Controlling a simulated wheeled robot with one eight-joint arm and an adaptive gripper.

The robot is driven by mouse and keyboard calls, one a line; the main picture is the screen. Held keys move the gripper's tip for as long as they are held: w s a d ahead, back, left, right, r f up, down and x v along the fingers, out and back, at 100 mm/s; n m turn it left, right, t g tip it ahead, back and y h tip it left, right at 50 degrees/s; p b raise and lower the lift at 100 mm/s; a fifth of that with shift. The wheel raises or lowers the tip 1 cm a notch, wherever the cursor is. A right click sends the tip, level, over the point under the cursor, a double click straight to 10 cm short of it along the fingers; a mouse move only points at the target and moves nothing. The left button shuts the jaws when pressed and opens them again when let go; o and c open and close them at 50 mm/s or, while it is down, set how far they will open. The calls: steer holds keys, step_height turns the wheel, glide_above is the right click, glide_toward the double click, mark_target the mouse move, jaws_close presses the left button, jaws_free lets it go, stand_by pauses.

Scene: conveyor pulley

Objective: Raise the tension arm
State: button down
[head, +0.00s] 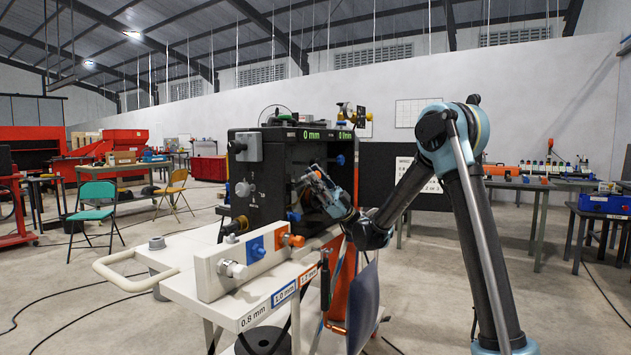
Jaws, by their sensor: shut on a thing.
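A black machine housing (265,172) stands on a white cart, with green readouts "0 mm" and "0 l/min" along its top edge. My gripper (313,176) is at the housing's open right side, reached from the right by my blue and black arm. Its jaws are shut on a small part there, seemingly the tension arm. The part is mostly hidden by the gripper and the dark interior, and its angle is too small to tell. Blue knobs show on the housing near the gripper.
A dark blue curved panel (364,308) stands close below my forearm. Chairs and workbenches stand farther back, with open floor between.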

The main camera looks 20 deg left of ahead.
steer(key=c, duration=1.3)
jaws_free()
steer(key=shift+c, duration=0.2)
steer(key=shift+w+d, duration=0.1)
steer(key=v, duration=1.2)
steer(key=shift+c, duration=0.4)
